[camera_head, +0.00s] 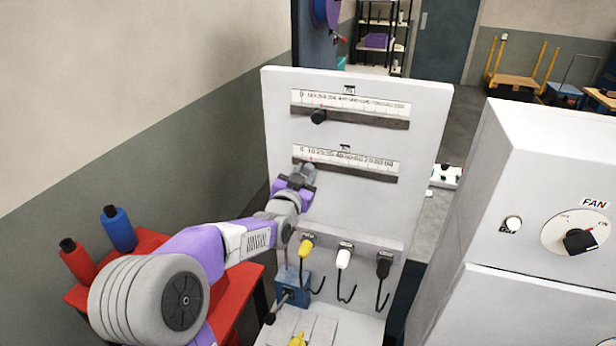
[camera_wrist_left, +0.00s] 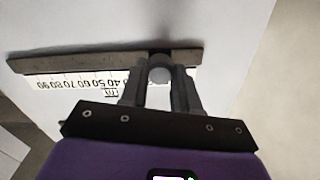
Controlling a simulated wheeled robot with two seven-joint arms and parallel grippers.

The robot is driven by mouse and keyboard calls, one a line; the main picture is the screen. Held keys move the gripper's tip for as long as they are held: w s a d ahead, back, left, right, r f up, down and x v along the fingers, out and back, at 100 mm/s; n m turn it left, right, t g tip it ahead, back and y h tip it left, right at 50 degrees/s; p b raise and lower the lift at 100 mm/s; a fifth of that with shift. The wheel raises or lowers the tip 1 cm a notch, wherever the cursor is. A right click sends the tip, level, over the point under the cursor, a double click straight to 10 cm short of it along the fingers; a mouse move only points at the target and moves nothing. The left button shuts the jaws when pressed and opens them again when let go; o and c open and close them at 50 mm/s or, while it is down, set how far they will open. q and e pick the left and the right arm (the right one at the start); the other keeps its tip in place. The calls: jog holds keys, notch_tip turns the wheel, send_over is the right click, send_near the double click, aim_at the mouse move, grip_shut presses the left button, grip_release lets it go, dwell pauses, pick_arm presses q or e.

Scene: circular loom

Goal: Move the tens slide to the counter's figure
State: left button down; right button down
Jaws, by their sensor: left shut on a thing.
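The tens slide is the lower one on the white panel, with a scale (camera_head: 346,158) running from 0 to 90 above its dark rail (camera_head: 370,175). My left gripper (camera_head: 304,173) is at the left part of this rail and hides the knob in the head view. In the left wrist view the round grey knob (camera_wrist_left: 160,70) sits between the two fingers (camera_wrist_left: 160,88), which are shut on it. The scale there appears upside down; the low figures near the knob are hidden, so its exact reading cannot be told. My right gripper is out of view. I cannot make out a counter.
An upper slide with a black knob (camera_head: 318,116) sits above, its knob near the scale's left end. Below hang yellow (camera_head: 306,248), white (camera_head: 343,257) and black (camera_head: 384,264) handles. A fan-dial cabinet (camera_head: 530,180) stands right; a red table with bobbins (camera_head: 119,230) stands left.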

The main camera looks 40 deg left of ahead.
pick_arm(q)
jog(key=c, duration=0.8)
grip_release()
jog(key=shift+s, duration=0.1)
jog(key=b+v, duration=0.1)
jog(key=v, duration=0.6)
jog(key=shift+s, duration=0.25)
